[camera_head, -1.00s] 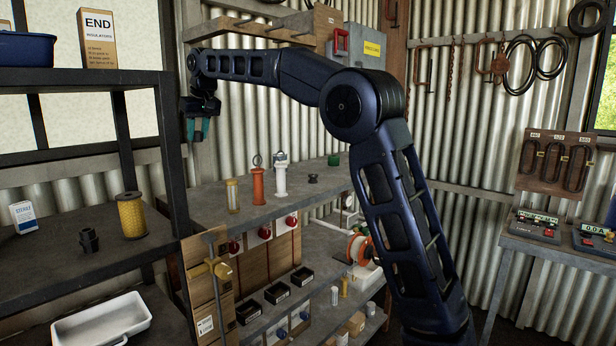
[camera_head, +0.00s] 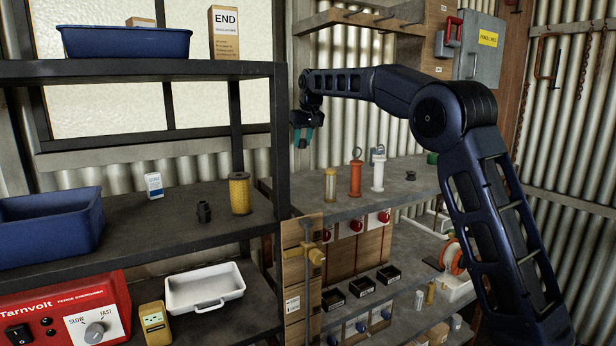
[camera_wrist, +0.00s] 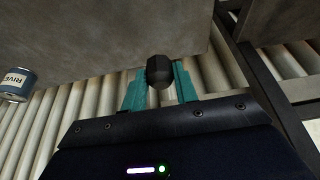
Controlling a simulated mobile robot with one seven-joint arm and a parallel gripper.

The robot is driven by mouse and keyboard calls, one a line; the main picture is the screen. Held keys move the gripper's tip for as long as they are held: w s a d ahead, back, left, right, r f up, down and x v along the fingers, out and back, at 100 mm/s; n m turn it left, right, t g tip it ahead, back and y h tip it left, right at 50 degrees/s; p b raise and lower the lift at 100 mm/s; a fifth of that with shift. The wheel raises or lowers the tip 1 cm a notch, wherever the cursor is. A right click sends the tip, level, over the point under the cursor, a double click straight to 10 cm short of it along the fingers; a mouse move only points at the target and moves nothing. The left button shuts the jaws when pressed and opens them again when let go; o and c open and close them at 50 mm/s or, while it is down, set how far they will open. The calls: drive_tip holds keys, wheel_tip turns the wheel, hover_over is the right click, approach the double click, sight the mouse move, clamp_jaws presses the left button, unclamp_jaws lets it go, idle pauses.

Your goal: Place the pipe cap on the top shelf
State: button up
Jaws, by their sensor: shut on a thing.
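The pipe cap (camera_wrist: 160,72) is a small dark, faceted piece in the wrist view. It sits between the teal fingertips of my gripper (camera_wrist: 158,78), which is shut on it. In the head view my gripper (camera_head: 303,134) hangs fingers down, just right of the dark rack's front post and below its top shelf level; the cap is too small to make out there. The top shelf (camera_head: 245,69) of the dark rack runs across the upper left. A blue bin (camera_head: 124,42) and an END box (camera_head: 225,33) stand on it.
The rack's corner post (camera_head: 282,150) is close beside my gripper. A yellow cylinder (camera_head: 240,193), black fitting (camera_head: 204,211) and small white box (camera_head: 154,186) stand on the middle shelf. A workbench (camera_head: 345,203) with insulators lies below right. The wrist view shows a blue tin (camera_wrist: 15,84).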

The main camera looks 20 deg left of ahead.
sight(301, 184)
wheel_tip(301, 184, down, 13)
drive_tip(key=shift+f, duration=0.2)
idle(0.4)
drive_tip(key=shift+f, duration=0.1)
drive_tip(key=o, duration=0.9)
drive_tip(key=shift+o, duration=0.2)
drive_tip(key=v, duration=1.2)
drive_tip(key=shift+d, duration=0.1)
